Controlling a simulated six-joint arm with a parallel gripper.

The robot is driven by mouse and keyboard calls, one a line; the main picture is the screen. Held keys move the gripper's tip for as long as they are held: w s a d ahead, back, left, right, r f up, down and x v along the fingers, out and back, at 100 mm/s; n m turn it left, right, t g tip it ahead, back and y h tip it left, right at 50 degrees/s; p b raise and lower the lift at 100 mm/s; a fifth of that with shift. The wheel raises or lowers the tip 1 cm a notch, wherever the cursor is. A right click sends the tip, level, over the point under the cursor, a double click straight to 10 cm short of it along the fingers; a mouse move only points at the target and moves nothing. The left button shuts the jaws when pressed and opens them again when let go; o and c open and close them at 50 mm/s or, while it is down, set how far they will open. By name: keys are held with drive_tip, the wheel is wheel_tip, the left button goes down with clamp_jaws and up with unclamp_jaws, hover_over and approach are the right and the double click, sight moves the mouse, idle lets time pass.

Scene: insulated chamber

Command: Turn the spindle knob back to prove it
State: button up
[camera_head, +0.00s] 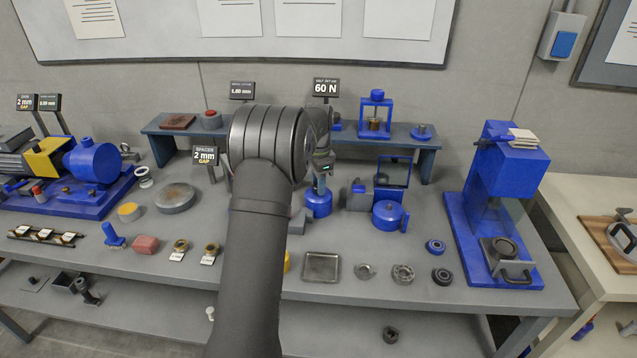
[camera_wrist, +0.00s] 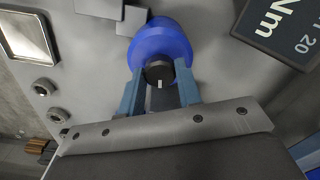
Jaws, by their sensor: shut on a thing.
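The spindle knob (camera_wrist: 159,71) is a black round cap with a white mark. It sits on a blue rounded body (camera_wrist: 160,40) in the wrist view. My gripper (camera_wrist: 160,80) is shut on the knob, with one blue-grey finger on each side of it. In the head view my gripper (camera_head: 320,184) points down at the blue body (camera_head: 319,206), which stands on the grey bench behind my arm. The knob itself is hidden there by my gripper and wrist.
A dark sign (camera_wrist: 285,25) with "Nm" and "20" is close at upper right in the wrist view. A metal tray (camera_head: 321,267) lies in front on the bench. A blue lidded pot (camera_head: 388,215) stands to the right. A raised shelf (camera_head: 410,140) runs behind.

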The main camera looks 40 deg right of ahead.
drive_tip(key=shift+m, duration=1.1)
drive_tip(key=o, duration=1)
drive_tip(key=shift+c, duration=0.2)
wheel_tip(320, 180, up, 18)
drive_tip(key=shift+f, duration=0.2)
wheel_tip(320, 180, down, 18)
drive_tip(key=shift+r, duration=0.2)
